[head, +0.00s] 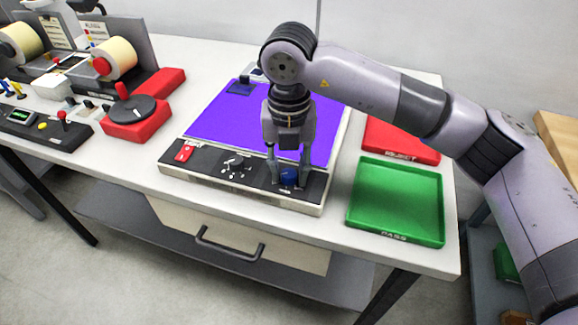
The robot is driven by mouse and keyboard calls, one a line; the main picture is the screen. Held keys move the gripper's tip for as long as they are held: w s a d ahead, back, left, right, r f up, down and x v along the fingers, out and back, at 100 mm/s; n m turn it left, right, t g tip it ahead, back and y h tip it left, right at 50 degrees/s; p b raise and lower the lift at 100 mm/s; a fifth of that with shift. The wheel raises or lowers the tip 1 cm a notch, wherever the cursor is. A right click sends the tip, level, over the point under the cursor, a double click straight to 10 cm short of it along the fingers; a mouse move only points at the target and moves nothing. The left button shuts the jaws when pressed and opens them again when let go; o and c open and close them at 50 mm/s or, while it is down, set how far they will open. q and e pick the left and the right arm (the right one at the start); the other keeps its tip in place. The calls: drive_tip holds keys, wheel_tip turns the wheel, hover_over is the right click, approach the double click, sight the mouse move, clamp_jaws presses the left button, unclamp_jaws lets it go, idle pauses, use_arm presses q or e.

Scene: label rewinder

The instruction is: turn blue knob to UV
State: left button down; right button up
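The blue knob (289,177) is on the dark control strip at the front right of a light box. The box's large panel (222,124) glows violet. My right gripper (289,174) points down over the strip, one finger on each side of the knob. Whether the fingers press on the knob or stand just clear of it cannot be told. The knob's pointer and markings are too small or covered to read. My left gripper is not in view.
A red switch (185,152) and small dark parts (236,163) are on the strip's left part. A green PASS tray (395,200) and a red REJECT tray (400,141) lie right of the box. The label rewinder with rolls (118,56) stands left.

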sight(289, 172)
drive_tip(key=shift+o, duration=1.3)
drive_tip(key=shift+r, duration=0.15)
wheel_tip(289, 172, up, 12)
